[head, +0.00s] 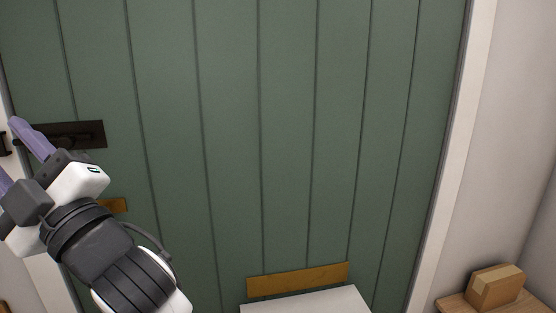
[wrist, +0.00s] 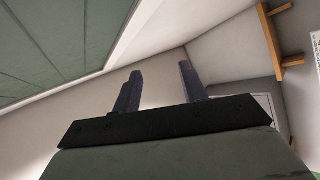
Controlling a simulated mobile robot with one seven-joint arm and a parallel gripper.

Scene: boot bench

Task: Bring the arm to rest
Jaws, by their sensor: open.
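My gripper (head: 20,160) is at the left edge of the head view, raised in front of the green door (head: 290,130). One purple finger points up and left; the other is partly cut off by the frame edge. In the wrist view my gripper (wrist: 160,92) shows two purple fingers standing wide apart with nothing between them. A dark door latch plate (head: 85,134) is just behind the gripper in the head view. I cannot tell whether the gripper touches it.
A white surface (head: 310,302) stands low in front of the door, below a brass plate (head: 298,279). A cardboard box (head: 495,287) sits on a wooden top (head: 450,305) at the lower right. A wooden piece (wrist: 270,36) is on the wall in the wrist view.

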